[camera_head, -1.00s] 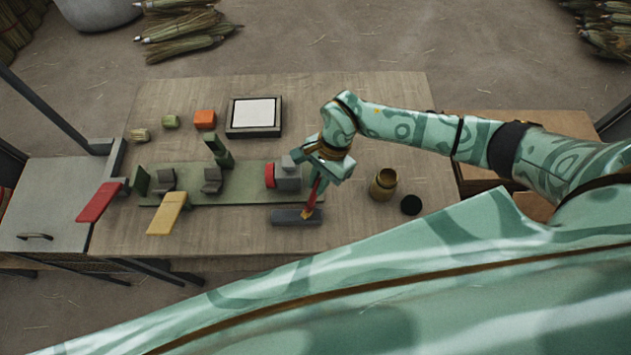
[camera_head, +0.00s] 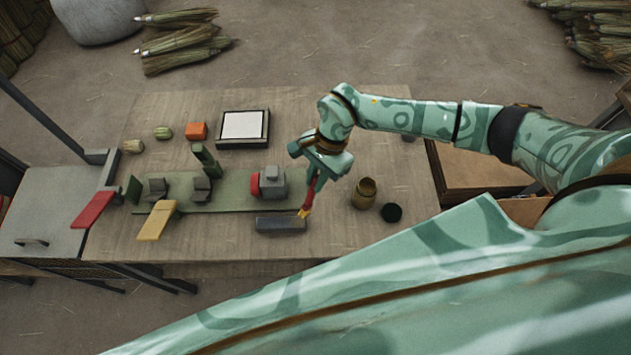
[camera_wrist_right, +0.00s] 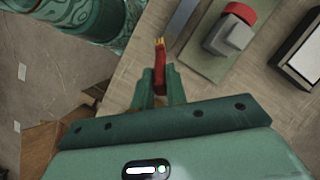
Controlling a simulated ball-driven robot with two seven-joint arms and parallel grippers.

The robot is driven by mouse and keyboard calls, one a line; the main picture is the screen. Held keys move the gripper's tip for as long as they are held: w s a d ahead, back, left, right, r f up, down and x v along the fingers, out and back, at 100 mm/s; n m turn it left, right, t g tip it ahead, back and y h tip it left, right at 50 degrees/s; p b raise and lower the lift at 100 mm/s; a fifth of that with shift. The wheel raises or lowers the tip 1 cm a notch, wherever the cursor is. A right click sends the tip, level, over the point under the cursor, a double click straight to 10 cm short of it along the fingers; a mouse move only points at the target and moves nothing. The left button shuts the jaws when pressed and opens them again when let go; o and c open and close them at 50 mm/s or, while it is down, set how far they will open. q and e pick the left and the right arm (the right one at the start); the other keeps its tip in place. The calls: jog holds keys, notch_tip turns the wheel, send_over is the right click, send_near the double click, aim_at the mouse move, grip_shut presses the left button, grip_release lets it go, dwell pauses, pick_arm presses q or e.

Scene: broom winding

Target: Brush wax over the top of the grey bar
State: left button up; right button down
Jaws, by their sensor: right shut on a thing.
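The grey bar (camera_head: 278,225) lies flat near the front edge of the table, below the green base. My right gripper (camera_head: 314,180) is shut on a brush with a red handle (camera_head: 310,194). The brush points down, its yellowish bristles (camera_head: 304,213) at the right end of the bar; I cannot tell whether they touch it. In the right wrist view the red brush (camera_wrist_right: 160,68) stands out from between the fingers (camera_wrist_right: 159,88), and part of the grey bar (camera_wrist_right: 182,27) shows beyond it. An open brownish jar (camera_head: 364,193) stands right of the gripper. My left gripper is not in view.
A dark round lid (camera_head: 391,212) lies beside the jar. The green base (camera_head: 232,197) carries a grey block with a red knob (camera_head: 270,182). Red (camera_head: 95,206) and yellow (camera_head: 157,221) pieces lie left.

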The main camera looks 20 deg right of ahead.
jog(key=shift+r+p, duration=0.45)
jog(key=shift+r, duration=0.5)
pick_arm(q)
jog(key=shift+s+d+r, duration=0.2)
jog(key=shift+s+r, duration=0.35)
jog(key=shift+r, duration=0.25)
pick_arm(e)
jog(key=shift+a+r, duration=0.1)
jog(key=shift+r, duration=0.2)
